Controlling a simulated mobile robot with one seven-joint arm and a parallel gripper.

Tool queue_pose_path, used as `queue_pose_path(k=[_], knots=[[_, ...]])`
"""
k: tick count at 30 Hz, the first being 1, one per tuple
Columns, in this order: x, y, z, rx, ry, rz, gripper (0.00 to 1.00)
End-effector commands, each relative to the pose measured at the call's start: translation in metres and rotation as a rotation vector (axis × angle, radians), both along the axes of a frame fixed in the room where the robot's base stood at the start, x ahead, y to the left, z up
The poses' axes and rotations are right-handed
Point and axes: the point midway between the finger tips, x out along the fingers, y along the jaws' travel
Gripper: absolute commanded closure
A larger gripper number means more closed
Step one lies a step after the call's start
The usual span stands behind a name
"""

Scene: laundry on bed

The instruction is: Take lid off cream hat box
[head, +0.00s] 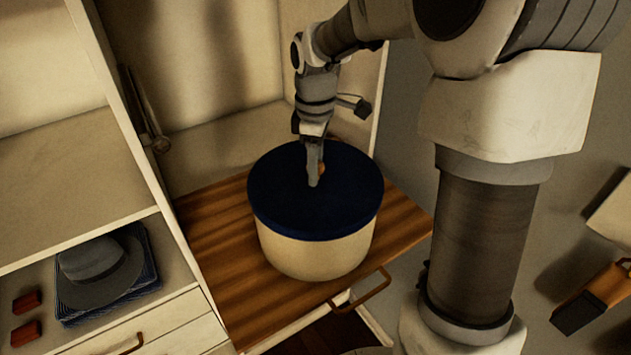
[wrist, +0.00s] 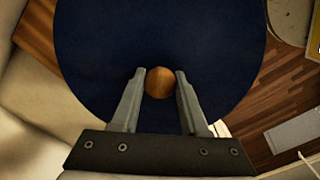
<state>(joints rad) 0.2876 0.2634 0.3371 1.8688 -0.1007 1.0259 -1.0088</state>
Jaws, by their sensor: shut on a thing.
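The cream hat box (head: 315,256) stands upright on a wooden pull-out board. Its dark blue lid (head: 277,197) sits on top and covers the box's opening. A round wooden knob (wrist: 160,83) is at the middle of the lid. My gripper (head: 315,180) reaches down from above, with its fingers on either side of the knob. In the wrist view my gripper (wrist: 159,76) is shut on the knob. In the head view the fingers hide most of the knob. The lid looks level and I see no gap between it and the box.
A cabinet side panel stands close behind and left. A grey hat (head: 100,270) lies on folded dark cloth on a lower left shelf, beside two small red boxes (head: 26,316).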

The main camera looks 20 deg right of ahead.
Motion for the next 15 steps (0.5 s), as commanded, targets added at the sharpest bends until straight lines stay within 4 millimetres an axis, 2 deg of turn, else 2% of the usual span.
queue_pose_path(k=[1, 3, 4, 15], knots=[[0.0001, 0.0, 0.0003, 0.0, 0.0, 0.0, 0.86], [0.0001, 0.0, 0.0003, 0.0, 0.0, 0.0, 0.99], [0.0001, 0.0, 0.0003, 0.0, 0.0, 0.0, 1.0], [0.0004, 0.0, 0.0026, 0.0, -0.002, 0.0, 1.0]])
